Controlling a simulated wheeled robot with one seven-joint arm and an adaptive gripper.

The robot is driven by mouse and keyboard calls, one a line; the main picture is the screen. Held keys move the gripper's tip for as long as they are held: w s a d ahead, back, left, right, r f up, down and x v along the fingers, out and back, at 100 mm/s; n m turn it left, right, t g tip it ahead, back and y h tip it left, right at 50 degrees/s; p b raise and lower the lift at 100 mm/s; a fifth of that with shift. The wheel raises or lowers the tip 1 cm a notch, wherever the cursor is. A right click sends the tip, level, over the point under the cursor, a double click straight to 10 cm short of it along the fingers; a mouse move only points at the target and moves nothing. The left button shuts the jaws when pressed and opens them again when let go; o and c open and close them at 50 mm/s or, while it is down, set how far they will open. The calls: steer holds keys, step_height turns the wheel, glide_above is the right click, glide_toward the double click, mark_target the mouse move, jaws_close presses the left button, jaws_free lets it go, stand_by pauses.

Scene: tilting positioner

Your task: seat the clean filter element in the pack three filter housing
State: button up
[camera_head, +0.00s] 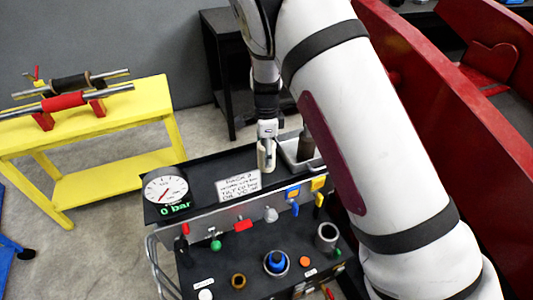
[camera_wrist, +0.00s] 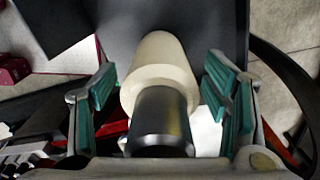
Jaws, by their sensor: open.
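My gripper (camera_head: 267,158) is over the back of the black cart, left of a pale tray, and its fingertips are small in the head view. In the wrist view my gripper (camera_wrist: 165,95) is open, with teal pads on both sides of a cream cylinder (camera_wrist: 158,65), probably the clean filter element. A dark grey cylinder (camera_wrist: 160,120) lies in line with it, nearer the camera; I cannot tell whether they are one piece. Gaps show between pads and cylinder. An open grey cylinder (camera_head: 327,237), possibly the filter housing, stands at the cart's front right.
A dark cylinder (camera_head: 308,146) stands in the pale tray (camera_head: 290,151). The cart top holds a gauge (camera_head: 166,190) reading 0 bar, a sign (camera_head: 239,186), valves and a blue fitting (camera_head: 276,262). A yellow bench (camera_head: 90,130) is left; red structure (camera_head: 440,90) is right, behind my arm.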

steer(key=c, duration=1.5)
steer(key=shift+r, duration=0.15)
